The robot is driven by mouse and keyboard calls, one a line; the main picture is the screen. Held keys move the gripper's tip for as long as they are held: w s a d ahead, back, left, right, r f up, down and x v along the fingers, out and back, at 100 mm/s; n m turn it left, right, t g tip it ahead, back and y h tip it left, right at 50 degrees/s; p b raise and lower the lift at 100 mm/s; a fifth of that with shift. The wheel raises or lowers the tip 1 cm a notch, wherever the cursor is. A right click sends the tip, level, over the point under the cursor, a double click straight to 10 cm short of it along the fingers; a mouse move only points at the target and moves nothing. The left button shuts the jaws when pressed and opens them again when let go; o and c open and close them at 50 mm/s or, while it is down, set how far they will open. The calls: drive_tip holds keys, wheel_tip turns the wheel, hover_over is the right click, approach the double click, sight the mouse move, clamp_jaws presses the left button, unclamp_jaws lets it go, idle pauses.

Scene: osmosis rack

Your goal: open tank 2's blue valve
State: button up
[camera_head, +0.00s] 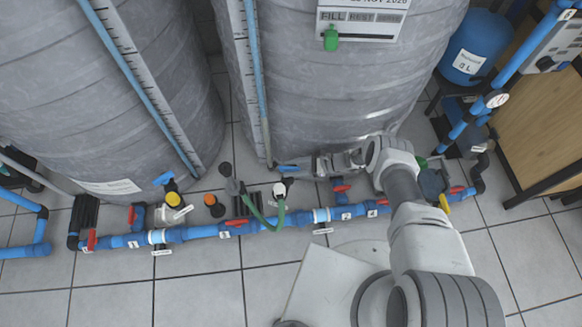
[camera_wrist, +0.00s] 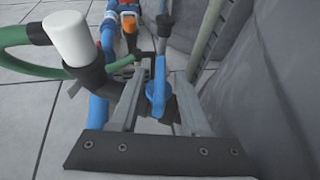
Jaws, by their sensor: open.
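A blue valve handle (camera_head: 290,168) sits low at the front of the right-hand grey tank (camera_head: 330,95). In the wrist view the blue handle (camera_wrist: 159,88) stands between the two fingers of my gripper (camera_wrist: 160,80). The fingers are apart, one on each side of it; I cannot tell whether either touches it. In the head view my gripper (camera_head: 315,165) reaches in from the right, low beside the tank. The valve body below the handle is mostly hidden by the gripper. Another blue valve handle (camera_head: 164,179) is by the left-hand tank (camera_head: 100,90).
A white-capped fitting (camera_wrist: 68,38) with a green hose (camera_wrist: 25,85) stands close left of my gripper. A blue pipe (camera_head: 200,232) with red-handled valves runs along the floor in front. The tank wall (camera_wrist: 285,90) is close on the right in the wrist view.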

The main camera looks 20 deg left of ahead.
drive_tip(key=p+v, duration=0.2)
drive_tip(key=v, duration=1.5)
drive_tip(key=shift+w+r, duration=0.1)
